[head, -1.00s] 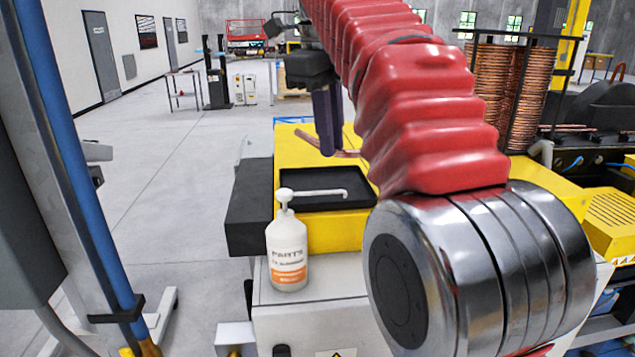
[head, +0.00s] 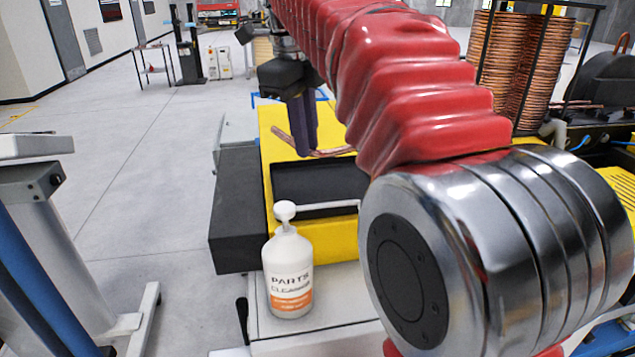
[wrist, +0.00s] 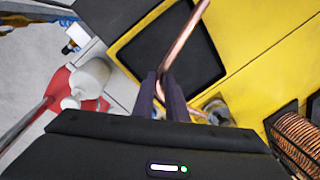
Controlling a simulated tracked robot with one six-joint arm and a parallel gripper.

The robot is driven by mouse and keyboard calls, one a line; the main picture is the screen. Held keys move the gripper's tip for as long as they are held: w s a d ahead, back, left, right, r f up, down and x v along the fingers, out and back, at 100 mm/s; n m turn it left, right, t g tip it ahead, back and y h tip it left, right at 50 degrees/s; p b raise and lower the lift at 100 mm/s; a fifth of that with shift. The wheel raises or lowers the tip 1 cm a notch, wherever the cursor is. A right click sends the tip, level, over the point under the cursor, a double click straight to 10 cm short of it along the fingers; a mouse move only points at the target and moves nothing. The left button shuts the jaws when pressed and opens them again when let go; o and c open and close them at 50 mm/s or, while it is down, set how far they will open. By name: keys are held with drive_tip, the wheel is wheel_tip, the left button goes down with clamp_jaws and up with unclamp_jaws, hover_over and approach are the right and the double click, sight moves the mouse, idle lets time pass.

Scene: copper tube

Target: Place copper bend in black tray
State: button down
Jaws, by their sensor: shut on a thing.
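The copper bend (head: 334,152) is held between the dark fingers of my gripper (head: 304,153), which are shut on it. In the head view it sticks out on both sides of the fingers, near the far edge of the black tray (head: 290,200). In the wrist view the copper bend (wrist: 186,37) runs up and right from my gripper (wrist: 161,88), across the black tray (wrist: 150,42). It looks raised above the tray. The tray is a shallow rectangle on a yellow surface, and its visible floor is empty. My red arm hides its right end in the head view.
A white parts cleaner pump bottle (head: 289,275) stands just in front of the tray, its spout reaching right. A black block (head: 236,210) is left of the yellow surface (head: 275,118). Copper coils (head: 510,70) stand at the back right.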

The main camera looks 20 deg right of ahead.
drive_tip(key=shift+w+f, duration=0.15)
hover_over(309, 200)
drive_tip(key=shift+s+a+f, duration=0.15)
drive_tip(key=shift+a+f, duration=0.05)
drive_tip(key=shift+f, duration=1.25)
drive_tip(key=shift+s+a+f, duration=0.1)
drive_tip(key=shift+a+f, duration=0.05)
drive_tip(key=shift+f, duration=1.25)
drive_tip(key=shift+f, duration=0.1)
drive_tip(key=shift+f, duration=2)
drive_tip(key=c, duration=1.8)
unclamp_jaws()
drive_tip(key=shift+o, duration=0.2)
